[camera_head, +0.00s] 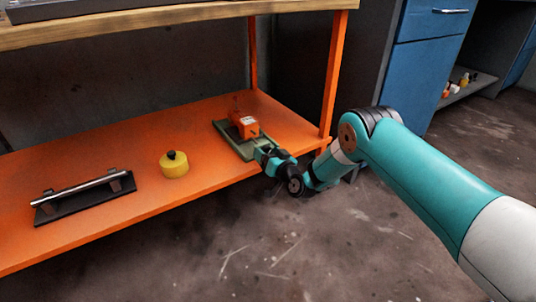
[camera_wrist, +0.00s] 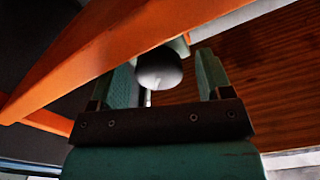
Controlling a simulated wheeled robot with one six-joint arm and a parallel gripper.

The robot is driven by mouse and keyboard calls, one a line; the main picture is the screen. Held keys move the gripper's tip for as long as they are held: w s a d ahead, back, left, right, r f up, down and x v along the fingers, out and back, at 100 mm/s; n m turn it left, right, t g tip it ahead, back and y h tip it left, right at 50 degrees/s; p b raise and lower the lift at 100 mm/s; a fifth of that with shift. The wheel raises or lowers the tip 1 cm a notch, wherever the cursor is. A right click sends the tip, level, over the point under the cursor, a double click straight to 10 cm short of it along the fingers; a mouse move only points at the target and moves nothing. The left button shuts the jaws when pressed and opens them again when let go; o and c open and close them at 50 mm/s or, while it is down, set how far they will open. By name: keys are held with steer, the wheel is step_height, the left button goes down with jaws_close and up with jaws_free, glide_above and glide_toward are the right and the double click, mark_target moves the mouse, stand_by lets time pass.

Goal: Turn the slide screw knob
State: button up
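The slide screw is a green base (camera_head: 228,138) with an orange block (camera_head: 243,123) on it, lying on the orange shelf near its right end. In the wrist view, a dark grey rounded knob (camera_wrist: 158,69) shows between the two green fingers of my gripper (camera_wrist: 165,75). A gap shows at the right finger; the knob looks close to the left finger, and I cannot tell if they touch. My gripper is open. In the head view, my gripper (camera_head: 263,153) is at the near end of the green base and hides the knob there.
A yellow round object with a black top (camera_head: 174,164) and a black plate with a metal bar (camera_head: 84,197) stand on the orange shelf (camera_head: 120,147) to the left. An orange post (camera_head: 334,75) rises close behind my arm. A wooden tabletop (camera_head: 150,20) hangs above.

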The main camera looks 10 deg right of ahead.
steer(key=p+v, duration=1.2)
steer(key=p, duration=0.1)
stand_by(0.4)
steer(key=shift+r, duration=0.1)
